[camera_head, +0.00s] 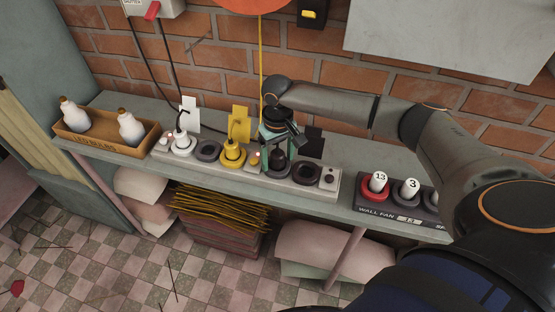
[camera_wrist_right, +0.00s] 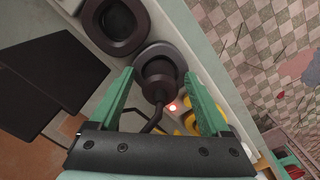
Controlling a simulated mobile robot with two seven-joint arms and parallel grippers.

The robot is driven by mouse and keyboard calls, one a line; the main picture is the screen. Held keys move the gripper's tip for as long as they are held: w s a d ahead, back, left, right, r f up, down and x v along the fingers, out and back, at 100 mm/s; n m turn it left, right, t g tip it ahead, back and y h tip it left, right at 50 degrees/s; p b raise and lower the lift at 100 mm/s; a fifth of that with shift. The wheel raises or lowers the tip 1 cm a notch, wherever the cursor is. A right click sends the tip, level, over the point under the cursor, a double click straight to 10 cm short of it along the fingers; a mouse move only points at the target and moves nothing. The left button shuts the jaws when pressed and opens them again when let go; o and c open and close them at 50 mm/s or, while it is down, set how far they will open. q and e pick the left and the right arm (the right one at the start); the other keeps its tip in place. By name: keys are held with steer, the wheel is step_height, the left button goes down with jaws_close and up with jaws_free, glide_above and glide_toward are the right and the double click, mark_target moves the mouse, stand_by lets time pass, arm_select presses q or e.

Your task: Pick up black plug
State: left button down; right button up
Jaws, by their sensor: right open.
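The black plug (camera_wrist_right: 157,72) sits in a dark round socket on the grey power strip (camera_head: 333,178), its cord trailing toward my wrist. In the head view the plug (camera_head: 278,158) is partly covered by my right gripper. My right gripper (camera_wrist_right: 160,82) is open, with one green finger on each side of the plug; whether either finger touches it I cannot tell. In the head view the right gripper (camera_head: 279,152) points down over the strip. My left gripper is not in view.
The yellow plug (camera_head: 232,153) and white plug (camera_head: 182,143) stand left on the strip. An empty dark socket (camera_head: 306,171) is just right. A wall fan panel (camera_head: 375,208) with numbered knobs lies farther right. A wooden box (camera_head: 103,143) with white bottles stands far left.

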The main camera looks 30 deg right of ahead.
jaws_close()
stand_by(0.7)
